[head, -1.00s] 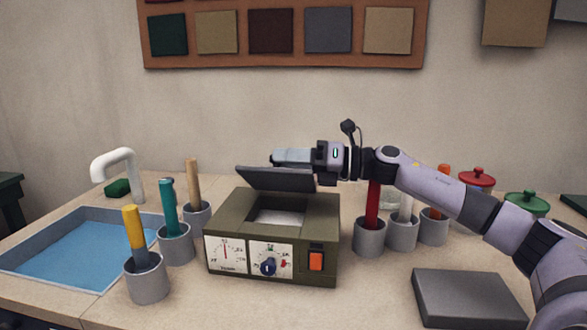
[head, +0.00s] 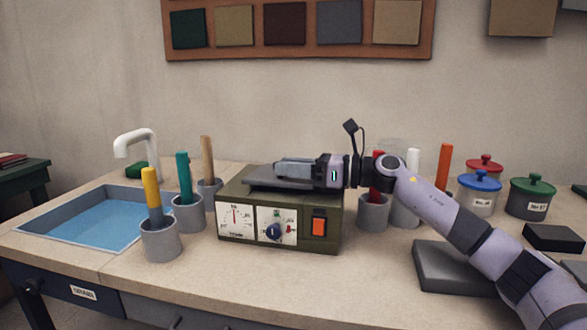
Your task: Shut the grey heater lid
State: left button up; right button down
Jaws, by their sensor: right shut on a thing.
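The olive-green heater (head: 330,205) stands on the worktop, with dials and an orange switch on its front. Its grey lid (head: 262,183) lies almost flat over the top opening, which is hidden. My right gripper (head: 285,169) lies level across the top of the lid, pointing left, and its jaws are shut. The contact between the fingers and the lid is hard to make out. My left gripper is not in the head view.
Cups with yellow (head: 152,195), teal and wooden handles stand left of the heater, near the blue sink (head: 95,220). More handled cups and lidded pots (head: 479,194) stand to the right. A dark grey slab (head: 440,268) lies at front right.

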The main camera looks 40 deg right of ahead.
dwell(0.3)
jog(key=c, duration=0.8)
grip_release()
jog(key=shift+s+d+f, duration=0.1)
jog(key=shift+s+d, duration=0.2)
jog(key=shift+s, duration=0.05)
jog(key=b+v, duration=0.2)
jog(key=v, duration=0.2)
jog(key=shift+s+d, duration=0.25)
jog(key=shift+s, duration=0.05)
jog(key=shift+s+d+b, duration=0.4)
jog(key=shift+s+b, duration=0.15)
